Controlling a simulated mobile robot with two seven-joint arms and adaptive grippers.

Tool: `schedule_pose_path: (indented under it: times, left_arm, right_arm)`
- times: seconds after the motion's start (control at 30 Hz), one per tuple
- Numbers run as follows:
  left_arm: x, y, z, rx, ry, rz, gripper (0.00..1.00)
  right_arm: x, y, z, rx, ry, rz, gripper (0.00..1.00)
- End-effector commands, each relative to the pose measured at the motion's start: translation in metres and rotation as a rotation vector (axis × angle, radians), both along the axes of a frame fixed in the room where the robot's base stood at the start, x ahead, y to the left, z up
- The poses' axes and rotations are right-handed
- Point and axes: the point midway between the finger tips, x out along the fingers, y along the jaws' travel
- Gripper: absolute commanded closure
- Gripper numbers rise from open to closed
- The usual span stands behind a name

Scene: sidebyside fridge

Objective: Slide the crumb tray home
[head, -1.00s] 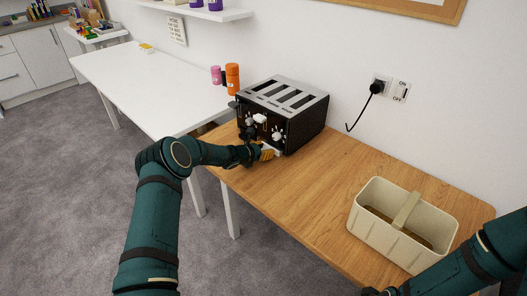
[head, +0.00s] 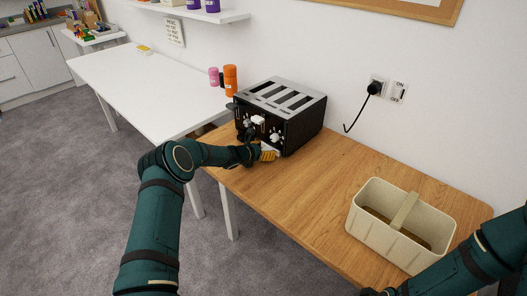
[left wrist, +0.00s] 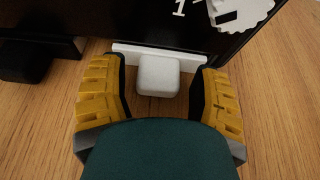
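The black toaster (head: 294,133) with a steel slotted top stands on the wooden table, its dialled front facing my left arm. The crumb tray (left wrist: 125,56) shows in the left wrist view as a pale strip at the toaster's bottom edge, with a white block-shaped handle (left wrist: 158,75) sticking out. My left gripper (head: 268,152) is low at the toaster's front. In the left wrist view its yellow-padded fingers (left wrist: 160,95) are apart, one on each side of the handle, with gaps visible.
A cream basket (head: 365,225) with a handle stands on the wooden table (head: 290,205) to the right. A pink cup (head: 213,77) and an orange container (head: 230,78) are behind the toaster at left. A black plug (head: 375,88) with a hanging cord is in the wall.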

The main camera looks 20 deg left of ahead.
Motion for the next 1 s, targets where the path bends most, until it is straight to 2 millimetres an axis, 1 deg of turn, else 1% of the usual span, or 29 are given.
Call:
schedule_pose_path:
  times: [0.33,0.47,0.67,1.0]
  left_arm:
    - [-0.001,0.001,0.0,0.001,0.001,0.001,0.25]
    - [-0.006,0.004,0.003,-0.001,0.0,0.004,0.25]
    - [-0.027,0.013,0.014,-0.002,0.001,0.003,0.25]
    - [-0.079,0.034,0.038,0.001,0.001,0.002,0.25]
  right_arm:
    - [0.0,0.0,0.0,0.0,0.0,0.0,0.53]
    - [0.0,0.0,0.0,0.0,0.0,0.0,0.53]
    - [0.0,0.0,0.0,0.0,0.0,0.0,0.53]
    - [0.0,0.0,0.0,0.0,0.0,0.0,0.53]
